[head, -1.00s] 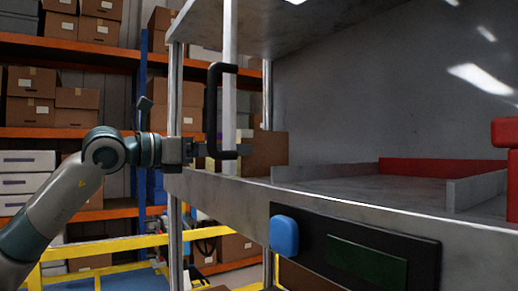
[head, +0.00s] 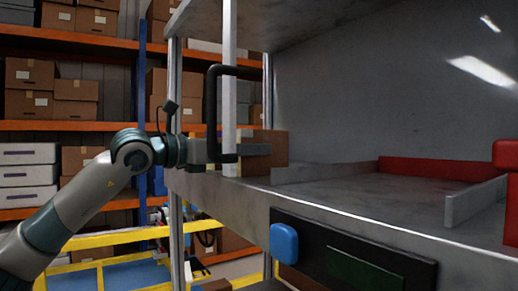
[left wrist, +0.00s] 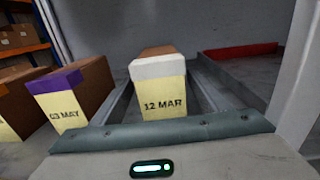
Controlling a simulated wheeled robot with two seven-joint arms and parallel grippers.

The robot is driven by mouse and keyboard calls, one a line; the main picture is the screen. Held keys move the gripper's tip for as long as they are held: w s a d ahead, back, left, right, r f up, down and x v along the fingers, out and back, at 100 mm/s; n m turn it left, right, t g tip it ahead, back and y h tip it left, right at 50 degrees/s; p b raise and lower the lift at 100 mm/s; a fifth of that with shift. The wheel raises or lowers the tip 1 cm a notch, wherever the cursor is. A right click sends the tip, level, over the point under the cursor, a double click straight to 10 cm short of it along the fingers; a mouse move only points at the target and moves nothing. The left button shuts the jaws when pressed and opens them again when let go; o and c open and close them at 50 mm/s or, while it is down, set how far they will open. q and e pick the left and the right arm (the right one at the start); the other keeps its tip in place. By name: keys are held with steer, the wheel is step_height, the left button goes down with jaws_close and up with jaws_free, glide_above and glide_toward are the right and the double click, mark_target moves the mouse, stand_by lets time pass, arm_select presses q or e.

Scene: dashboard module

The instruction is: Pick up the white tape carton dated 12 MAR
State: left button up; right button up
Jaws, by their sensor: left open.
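The white-tape carton (left wrist: 158,92) dated 12 MAR stands upright straight ahead in the left wrist view, its cream labelled face towards me. It lies between two low grey rails. A brown carton (head: 276,146) shows at the shelf's left end in the head view; its label is not visible there. My left gripper (head: 256,149) is open and reaches in past the black handle, its fingertip in front of the brown carton's face. I cannot tell whether it touches. In the left wrist view only the gripper's body edge shows, below the carton. My right gripper is not in view.
A purple-tape carton (left wrist: 68,95) dated 03 MAY stands to the left, with another carton (left wrist: 18,107) beyond it. A black handle (head: 212,115) and pale post (head: 229,80) stand close to my left gripper.

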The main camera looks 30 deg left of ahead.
arm_select(q)
steer(key=p+x, duration=0.1)
steer(key=x, duration=0.2)
steer(key=shift+s+d+r+p, duration=0.1)
steer(key=shift+r+p, duration=0.1)
steer(key=shift+p, duration=0.15)
steer(key=shift+w+d+f, duration=0.1)
steer(key=shift+w+f, duration=0.05)
steer(key=shift+w, duration=0.15)
steer(key=c, duration=1.5)
